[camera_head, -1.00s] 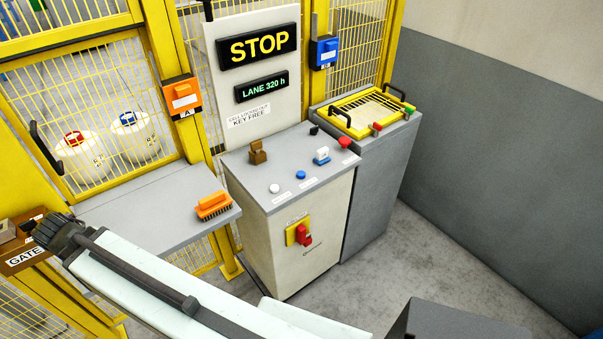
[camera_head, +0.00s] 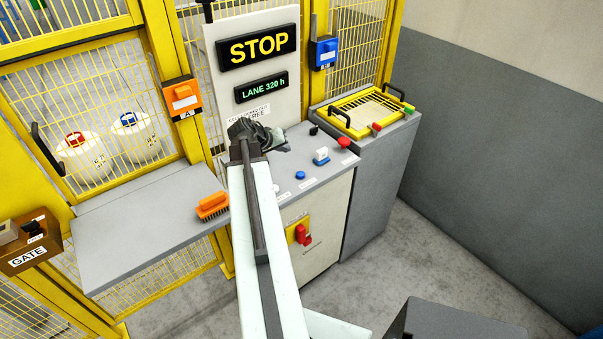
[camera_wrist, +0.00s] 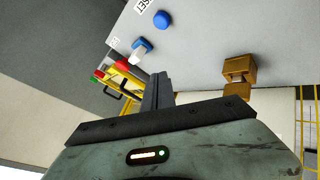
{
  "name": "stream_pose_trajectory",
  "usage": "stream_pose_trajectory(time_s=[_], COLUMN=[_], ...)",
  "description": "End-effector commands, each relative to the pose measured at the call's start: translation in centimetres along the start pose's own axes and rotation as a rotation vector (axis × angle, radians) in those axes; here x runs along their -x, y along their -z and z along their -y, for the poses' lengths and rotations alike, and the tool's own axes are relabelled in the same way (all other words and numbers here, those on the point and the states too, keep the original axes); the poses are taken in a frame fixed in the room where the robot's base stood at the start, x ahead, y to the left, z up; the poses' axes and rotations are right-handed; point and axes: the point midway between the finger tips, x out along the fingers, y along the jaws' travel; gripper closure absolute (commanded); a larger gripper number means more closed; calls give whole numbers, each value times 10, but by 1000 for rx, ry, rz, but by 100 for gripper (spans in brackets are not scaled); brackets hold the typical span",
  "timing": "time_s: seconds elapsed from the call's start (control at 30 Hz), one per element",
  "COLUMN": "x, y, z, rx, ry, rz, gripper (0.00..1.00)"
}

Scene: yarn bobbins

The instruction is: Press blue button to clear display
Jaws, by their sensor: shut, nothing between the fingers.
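The blue button (camera_head: 300,175) is a small round cap on the grey top of the console (camera_head: 327,172). It also shows near the top of the wrist view (camera_wrist: 161,19), beside a label. The display (camera_head: 261,87) on the upright panel reads "LANE 320 h" in green, below a yellow "STOP" sign (camera_head: 257,46). My gripper (camera_head: 284,143) is over the rear left of the console, behind and left of the blue button and apart from it. Its fingers (camera_wrist: 157,93) are shut and empty in the wrist view.
A blue-and-white switch (camera_head: 321,157) and a red button (camera_head: 344,143) stand right of the blue button. A white button (camera_head: 274,188) is left of it. A brown block-like control (camera_wrist: 239,75) is near my fingers. An orange brush (camera_head: 212,206) lies on the left shelf.

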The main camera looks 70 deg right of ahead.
Motion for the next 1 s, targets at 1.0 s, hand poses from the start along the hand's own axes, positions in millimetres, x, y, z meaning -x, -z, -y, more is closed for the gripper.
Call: stream_pose_trajectory(time_s=[1.0], x=[-56], y=[-38], z=[-21], rx=[-51], ry=[-40], rz=[38], gripper=[100])
